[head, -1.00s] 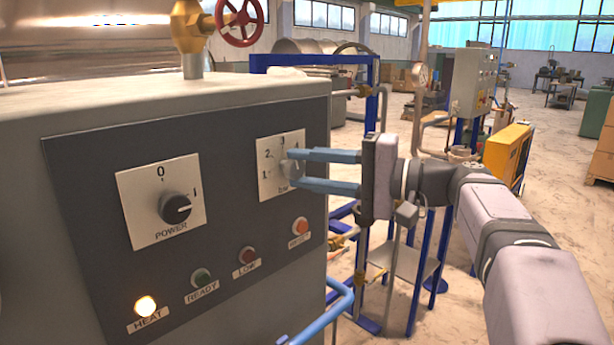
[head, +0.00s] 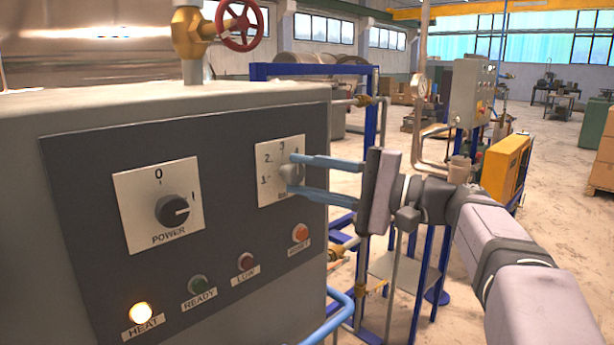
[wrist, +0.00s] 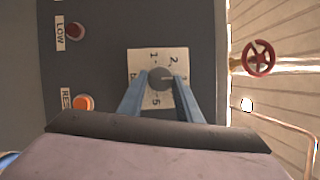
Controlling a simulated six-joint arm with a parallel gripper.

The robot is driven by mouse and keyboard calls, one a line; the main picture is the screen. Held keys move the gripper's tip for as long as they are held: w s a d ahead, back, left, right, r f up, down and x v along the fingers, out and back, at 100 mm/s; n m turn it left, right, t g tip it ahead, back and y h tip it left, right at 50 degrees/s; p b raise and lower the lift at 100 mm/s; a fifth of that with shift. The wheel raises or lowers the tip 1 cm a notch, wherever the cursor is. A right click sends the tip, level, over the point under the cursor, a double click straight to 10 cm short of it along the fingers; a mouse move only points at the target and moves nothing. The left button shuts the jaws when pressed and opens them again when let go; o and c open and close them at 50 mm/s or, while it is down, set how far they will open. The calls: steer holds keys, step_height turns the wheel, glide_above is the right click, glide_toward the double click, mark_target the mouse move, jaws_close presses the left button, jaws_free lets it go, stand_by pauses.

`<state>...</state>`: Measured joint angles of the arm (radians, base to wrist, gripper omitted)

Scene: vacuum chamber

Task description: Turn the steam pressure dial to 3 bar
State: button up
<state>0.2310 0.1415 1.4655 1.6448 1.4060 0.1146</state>
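The steam pressure dial (head: 290,174) is a round grey knob on a white square plate with numbers and a bar label, at the right of the dark control panel. It also shows in the wrist view (wrist: 161,78), where a light pointer mark faces right, near where 3 sits. My gripper (head: 298,174) has its two blue fingers on either side of the knob and appears closed on it. In the wrist view the fingers (wrist: 161,74) flank the knob closely, hiding parts of the plate. The 2 and 3 show in the head view.
A power knob (head: 172,210) is on the panel's left. The lit heat lamp (head: 140,313) and the ready, low and reset buttons (head: 300,232) run below. A red valve wheel (head: 240,25) stands above the panel. Blue framework stands right of the machine.

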steer(key=o, duration=0.3)
steer(key=shift+d, duration=0.1)
steer(key=b+v, duration=0.1)
steer(key=v, duration=0.6)
steer(key=shift+b, duration=0.35)
steer(key=shift+s+d, duration=0.1)
